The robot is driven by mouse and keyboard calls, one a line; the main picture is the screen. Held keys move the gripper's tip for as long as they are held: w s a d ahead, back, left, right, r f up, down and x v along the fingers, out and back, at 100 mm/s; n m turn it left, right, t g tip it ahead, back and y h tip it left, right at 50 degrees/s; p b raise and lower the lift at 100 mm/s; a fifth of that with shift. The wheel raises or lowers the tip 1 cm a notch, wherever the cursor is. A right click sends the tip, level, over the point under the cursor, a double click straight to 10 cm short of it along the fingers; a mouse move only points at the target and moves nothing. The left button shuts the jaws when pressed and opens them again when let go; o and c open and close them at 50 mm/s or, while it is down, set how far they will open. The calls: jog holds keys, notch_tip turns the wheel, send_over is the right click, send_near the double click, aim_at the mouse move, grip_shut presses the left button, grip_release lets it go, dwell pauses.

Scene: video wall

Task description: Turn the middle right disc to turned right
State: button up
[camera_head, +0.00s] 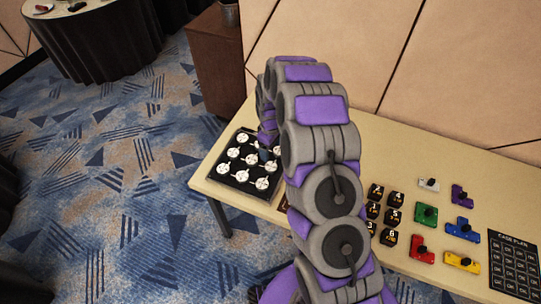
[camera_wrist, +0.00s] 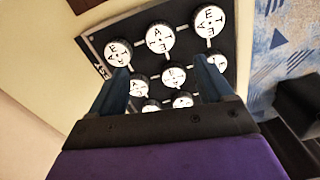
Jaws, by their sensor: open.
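A black board (camera_head: 214,175) with white lettered discs in a grid lies at the left end of the table. The middle right disc (camera_head: 270,167) shows as a white round face with dark marks, just below my gripper (camera_head: 265,153) in the head view. Its exact turn is too small to read. In the wrist view the two fingers of my gripper (camera_wrist: 162,86) are apart, above the discs. A lettered disc (camera_wrist: 173,76) shows between them. Nothing is held. Contact with a disc cannot be told. The nearer discs are partly hidden by my gripper.
The beige table (camera_head: 400,150) also bears several black numbered blocks (camera_head: 375,210), coloured pieces with black knobs (camera_head: 425,214) and a dark printed panel (camera_head: 514,265). A panelled wall stands behind. My arm covers the table's middle. Blue patterned carpet (camera_head: 110,190) lies left.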

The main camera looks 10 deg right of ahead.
notch_tip(320, 180, up, 6)
jog(key=shift+r, duration=0.1)
dwell(0.6)
jog(key=s+a+r+m, duration=0.1)
jog(key=s+r+m, duration=0.2)
jog(key=s+r, duration=1.3)
jog(key=s+r+m+g, duration=0.1)
jog(key=s+r+m, duration=0.1)
jog(key=s, duration=1.1)
jog(key=s+r+m, duration=0.3)
jog(key=s+m, duration=0.1)
jog(key=s, duration=0.9)
jog(key=shift+s+d+r+g, duration=0.15)
jog(key=shift+d+r+g, duration=0.1)
jog(key=shift+d+g, duration=0.2)
